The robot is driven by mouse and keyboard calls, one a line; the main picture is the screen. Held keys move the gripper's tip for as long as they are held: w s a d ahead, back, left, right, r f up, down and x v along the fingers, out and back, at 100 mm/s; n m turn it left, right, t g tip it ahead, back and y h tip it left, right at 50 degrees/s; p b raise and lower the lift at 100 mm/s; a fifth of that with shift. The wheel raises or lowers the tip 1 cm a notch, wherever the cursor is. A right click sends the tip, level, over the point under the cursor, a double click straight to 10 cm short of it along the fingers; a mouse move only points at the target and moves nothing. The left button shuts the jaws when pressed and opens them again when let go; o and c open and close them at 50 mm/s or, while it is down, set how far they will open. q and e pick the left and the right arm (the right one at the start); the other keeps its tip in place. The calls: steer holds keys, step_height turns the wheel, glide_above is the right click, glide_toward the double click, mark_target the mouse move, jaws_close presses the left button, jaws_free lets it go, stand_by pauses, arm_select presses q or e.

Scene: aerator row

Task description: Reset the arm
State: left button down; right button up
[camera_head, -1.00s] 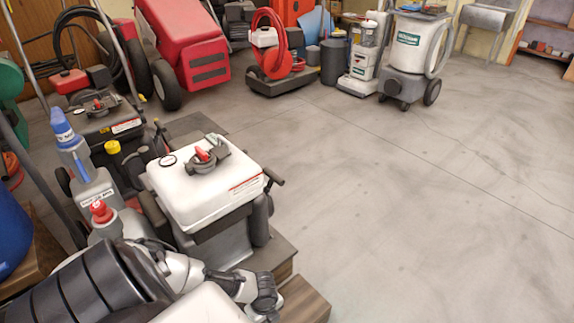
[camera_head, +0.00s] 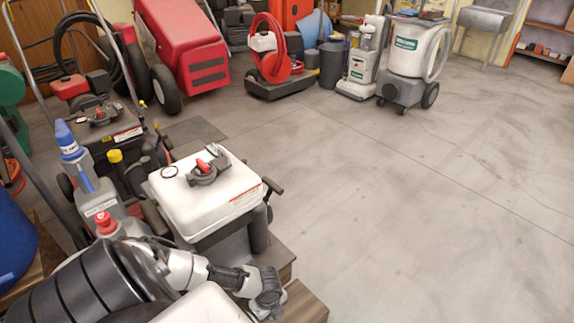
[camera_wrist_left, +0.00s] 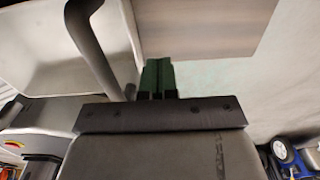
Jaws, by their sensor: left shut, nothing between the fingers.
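My left arm (camera_head: 190,270) comes in from the lower left of the head view, in front of the white-topped machine. Its far end bends down at the bottom edge, and its gripper cannot be made out there. In the left wrist view my left gripper (camera_wrist_left: 158,78) shows as two dark green fingers close together, shut and empty. A wooden board (camera_wrist_left: 200,25) and the grey floor lie behind the fingertips. My right gripper is in neither view.
A wooden block (camera_head: 303,304) lies close by the arm. Red machines (camera_head: 190,50) and a grey vacuum (camera_head: 410,60) stand at the back. The floor at right is clear.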

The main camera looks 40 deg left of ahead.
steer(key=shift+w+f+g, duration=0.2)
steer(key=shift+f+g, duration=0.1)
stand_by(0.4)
